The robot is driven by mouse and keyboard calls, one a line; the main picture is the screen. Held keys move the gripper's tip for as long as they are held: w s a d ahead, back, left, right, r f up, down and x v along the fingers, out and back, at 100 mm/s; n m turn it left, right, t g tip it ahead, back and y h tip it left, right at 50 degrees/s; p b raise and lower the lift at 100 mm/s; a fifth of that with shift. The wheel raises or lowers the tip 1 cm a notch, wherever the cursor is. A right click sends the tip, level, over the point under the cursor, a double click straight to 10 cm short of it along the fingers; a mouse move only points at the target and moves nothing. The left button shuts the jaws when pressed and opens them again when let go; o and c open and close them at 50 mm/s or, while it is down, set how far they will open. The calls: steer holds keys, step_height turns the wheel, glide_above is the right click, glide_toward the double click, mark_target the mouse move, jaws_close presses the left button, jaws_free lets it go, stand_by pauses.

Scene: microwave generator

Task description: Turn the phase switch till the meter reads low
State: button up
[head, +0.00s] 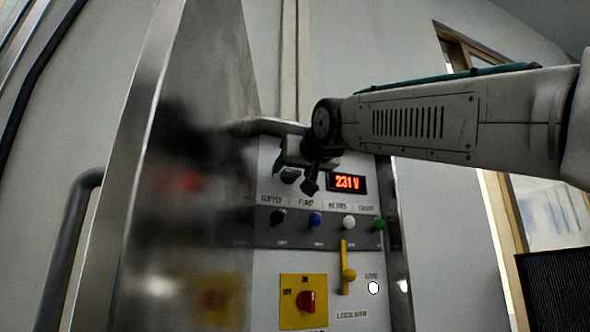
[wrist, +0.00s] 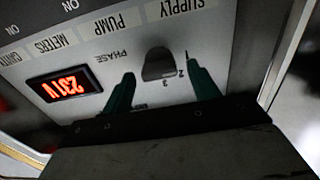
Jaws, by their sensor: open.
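The phase switch is a dark rounded knob (wrist: 158,64) on the pale panel, with the word PHASE and small numbers beside it. The wrist view shows it upside down. My gripper (wrist: 159,68) is open, with one dark green finger on each side of the knob and a visible gap to each. I cannot tell how deep the fingers reach. In the head view my gripper (head: 296,170) is in front of the upper panel and partly hides the switch. The meter (head: 346,183) glows red and reads 231 V; it also shows in the wrist view (wrist: 64,88).
Below the meter is a grey strip with black, blue (head: 315,220), white and green knobs. Lower are a yellow lever (head: 347,270) and a red rotary switch (head: 306,301) on a yellow plate. An open metal door (head: 190,130) stands close on the left.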

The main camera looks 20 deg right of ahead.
steer(key=shift+w, duration=0.25)
steer(key=c, duration=1)
steer(key=shift+m, duration=0.4)
steer(key=m, duration=0.3)
steer(key=shift+d+m, duration=0.1)
steer(key=shift+m, duration=0.3)
steer(key=shift+f+m, duration=0.1)
steer(key=shift+m, duration=1.9)
